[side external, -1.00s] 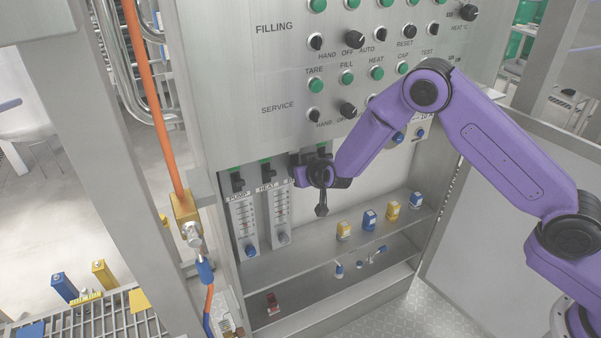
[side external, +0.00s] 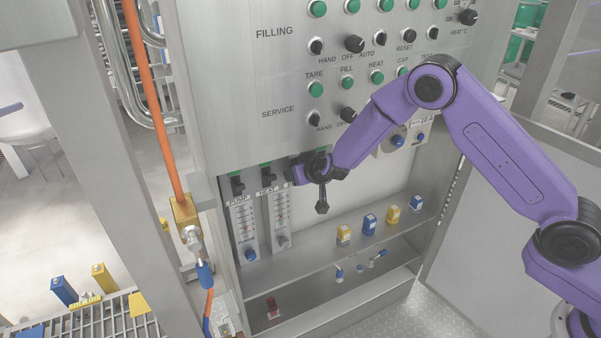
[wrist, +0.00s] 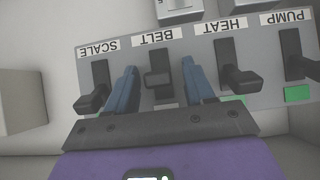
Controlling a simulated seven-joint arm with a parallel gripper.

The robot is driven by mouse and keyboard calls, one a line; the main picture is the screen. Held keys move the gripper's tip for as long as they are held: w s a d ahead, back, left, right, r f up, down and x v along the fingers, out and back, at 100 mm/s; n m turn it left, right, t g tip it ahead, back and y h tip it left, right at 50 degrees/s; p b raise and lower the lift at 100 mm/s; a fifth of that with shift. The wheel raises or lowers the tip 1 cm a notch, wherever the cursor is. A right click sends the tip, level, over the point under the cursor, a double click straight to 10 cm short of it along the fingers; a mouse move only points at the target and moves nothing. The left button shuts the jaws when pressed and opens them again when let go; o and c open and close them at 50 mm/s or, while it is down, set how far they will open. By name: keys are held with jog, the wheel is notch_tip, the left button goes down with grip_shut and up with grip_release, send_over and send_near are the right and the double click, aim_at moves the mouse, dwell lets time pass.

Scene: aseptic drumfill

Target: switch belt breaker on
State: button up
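The belt breaker (wrist: 158,80) is a black lever under the BELT label, which appears upside down in the wrist view. Its handle sits nearer its label than the neighbouring handles sit to theirs. My gripper (wrist: 162,66) is open, with one blue finger on each side of the belt lever and visible gaps to it. In the side external view my gripper (side external: 300,170) is at the breaker row, right of the HEAT breaker, and hides the belt breaker.
The SCALE breaker (wrist: 92,88) and HEAT breaker (wrist: 238,75) flank the belt breaker closely. The PUMP breaker (wrist: 297,62) stands beyond HEAT. Green indicators show by HEAT and PUMP. A shelf (side external: 300,243) with small blue and yellow blocks lies below.

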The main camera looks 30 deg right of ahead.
jog(key=v, duration=1.7)
jog(key=shift+s, duration=0.2)
jog(key=shift+w, duration=0.1)
jog(key=w+f+m+t+h, duration=0.1)
jog(key=w+f+t+h, duration=0.2)
jog(key=w+f+t, duration=0.45)
jog(key=s+f+n+t+y, duration=0.1)
jog(key=s+f+t+y, duration=0.3)
jog(key=s+f, duration=0.55)
jog(key=shift+t+h, duration=0.25)
jog(key=shift+h, duration=0.25)
jog(key=shift+r+x, duration=0.1)
jog(key=shift+x, duration=4.1)
jog(key=shift+r+x, duration=0.15)
jog(key=shift+x, duration=4)
jog(key=shift+s, duration=0.1)
